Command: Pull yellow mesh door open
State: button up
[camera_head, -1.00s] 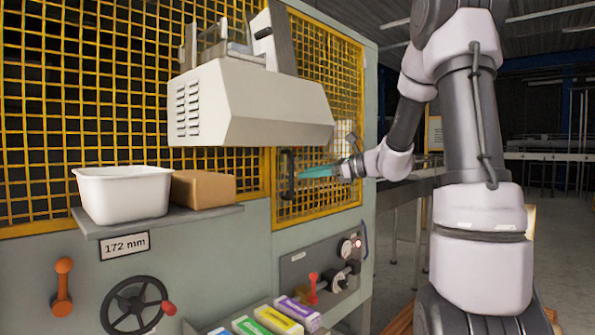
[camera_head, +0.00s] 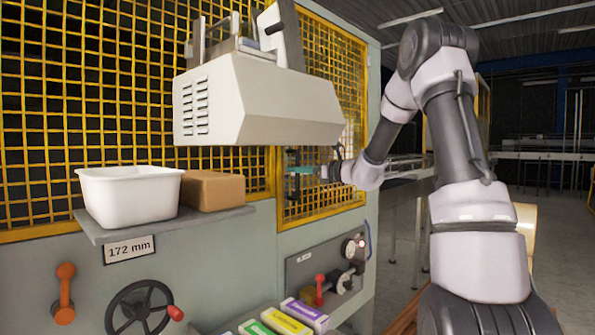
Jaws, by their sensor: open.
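The yellow mesh door (camera_head: 325,202) is at the right of the machine front, partly hidden behind the white overhanging housing. It appears closed. Its dark vertical handle (camera_head: 293,184) is near the door's left edge, just below the housing. My gripper (camera_head: 300,171) has teal fingers and is at the handle, reaching in from the right. Its fingertips overlap the handle in this view; I cannot tell whether they touch it. The jaws are open.
The white housing (camera_head: 250,105) juts out just above my gripper. A shelf (camera_head: 170,228) at left holds a white tub (camera_head: 125,197) and a brown box (camera_head: 213,190). Below the door are a control panel (camera_head: 325,270) and several coloured cartons (camera_head: 290,318). Floor at right is open.

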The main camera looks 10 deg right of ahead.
jog(key=shift+w+a, duration=0.25)
jog(key=shift+a, duration=0.1)
grip_shut()
dwell(1.2)
